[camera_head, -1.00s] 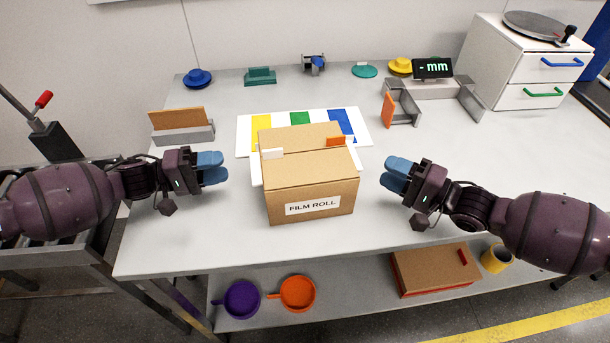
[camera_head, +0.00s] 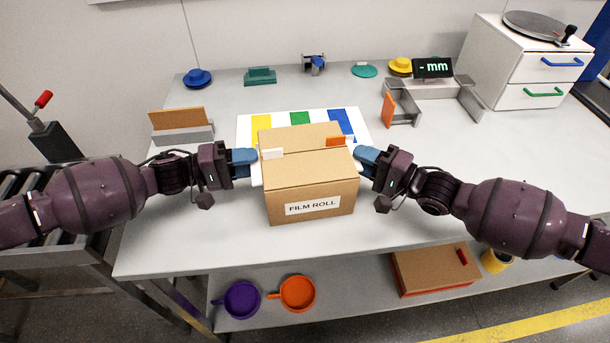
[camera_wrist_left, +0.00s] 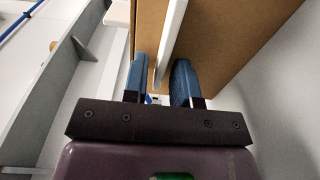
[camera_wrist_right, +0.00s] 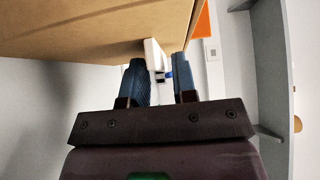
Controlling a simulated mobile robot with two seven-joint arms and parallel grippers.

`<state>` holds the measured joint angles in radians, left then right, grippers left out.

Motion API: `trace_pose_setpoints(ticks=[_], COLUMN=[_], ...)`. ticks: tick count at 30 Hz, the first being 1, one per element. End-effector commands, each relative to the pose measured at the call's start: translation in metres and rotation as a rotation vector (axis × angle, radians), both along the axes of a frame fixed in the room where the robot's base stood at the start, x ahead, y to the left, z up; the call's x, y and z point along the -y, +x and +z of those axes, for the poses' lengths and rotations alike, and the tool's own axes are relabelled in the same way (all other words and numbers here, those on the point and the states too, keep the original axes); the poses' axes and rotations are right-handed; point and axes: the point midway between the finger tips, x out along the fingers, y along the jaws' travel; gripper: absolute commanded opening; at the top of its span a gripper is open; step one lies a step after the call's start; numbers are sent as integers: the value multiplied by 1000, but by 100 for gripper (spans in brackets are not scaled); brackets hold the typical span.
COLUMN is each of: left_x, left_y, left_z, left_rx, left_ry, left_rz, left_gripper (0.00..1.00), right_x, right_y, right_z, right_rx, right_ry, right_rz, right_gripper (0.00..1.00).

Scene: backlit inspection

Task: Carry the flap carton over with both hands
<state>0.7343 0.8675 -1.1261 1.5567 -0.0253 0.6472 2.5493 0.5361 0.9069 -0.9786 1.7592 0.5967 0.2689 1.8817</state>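A white mat with coloured stripes (camera_head: 243,132) lies behind the carton. A grey holder with an orange panel (camera_head: 388,109) stands at right, and a slotted stand (camera_head: 184,134) at left. A white drawer unit (camera_head: 510,65) is at the back right. Table right of the carton is clear.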

Motion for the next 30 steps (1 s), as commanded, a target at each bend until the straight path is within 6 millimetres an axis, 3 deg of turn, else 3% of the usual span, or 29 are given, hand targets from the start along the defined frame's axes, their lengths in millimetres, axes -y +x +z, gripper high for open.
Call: trace_pose_setpoints(ticks=[1,5,20,30], left_x=[0,0,0,0], left_y=[0,0,0,1], left_z=[0,0,3,27], left_rx=[0,0,3,22], left_ry=[0,0,-1,-2], left_rz=[0,0,0,0], left_gripper=[18,0,0,0], right_x=[0,0,0,0], right_y=[0,0,0,1], right_z=[0,0,4,27], right_rx=[0,0,4,23], right_ry=[0,0,2,2], right_rz=[0,0,1,0], right_gripper=[18,0,0,0])
